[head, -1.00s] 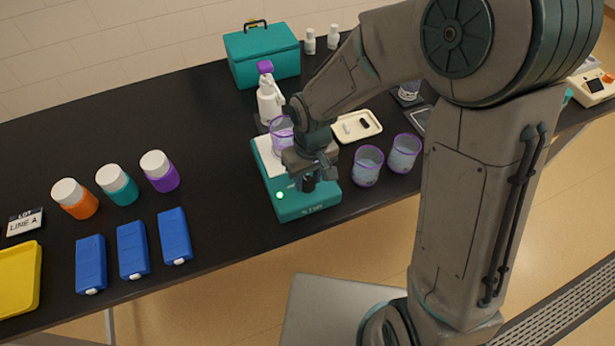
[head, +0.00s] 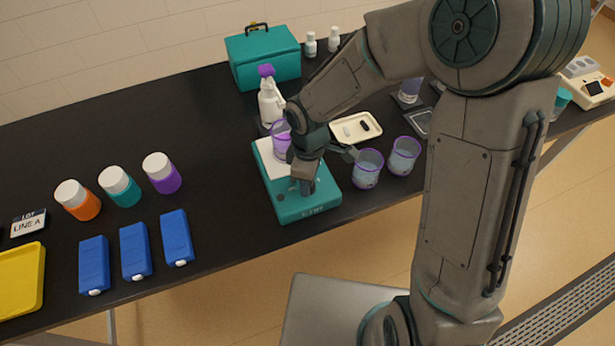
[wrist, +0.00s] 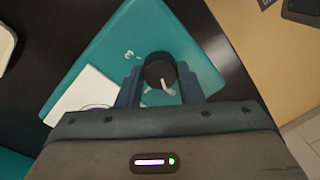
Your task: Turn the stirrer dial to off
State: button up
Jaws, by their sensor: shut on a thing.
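The stirrer (head: 310,206) is a teal box with a white top plate, near the table's front edge. Its black dial (wrist: 158,68) has a white pointer and shows in the wrist view, with small white markings beside it on the teal face. My gripper (wrist: 159,88) points down at the dial with one finger on each side, shut on it. In the head view my gripper (head: 306,188) hides the dial. A purple-rimmed beaker (head: 281,140) stands on the white plate, partly hidden by my wrist. No green light glows on the stirrer's front now.
Two purple-rimmed beakers (head: 367,168) (head: 404,155) stand close to the stirrer's right. A white spray bottle (head: 270,102) with a purple head and a cream tray (head: 356,127) are behind. Blue bottles (head: 176,238) lie to the left, with black table clear between.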

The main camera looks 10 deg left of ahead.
jog(key=shift+n, duration=0.5)
jog(key=o, duration=1)
jog(key=shift+c, duration=0.2)
notch_tip(320, 180, up, 14)
jog(key=shift+w, duration=0.35)
jog(key=s+d+r+m+t, duration=0.2)
jog(key=s+d+m, duration=0.2)
jog(key=d+m, duration=0.5)
jog(key=s+d+r+m+t, duration=0.2)
jog(key=s+d+m, duration=0.3)
jog(key=d, duration=0.8)
jog(key=r+m, duration=0.1)
jog(key=m, duration=0.2)
jog(key=shift+d+m, duration=0.25)
jog(key=shift+m, duration=0.15)
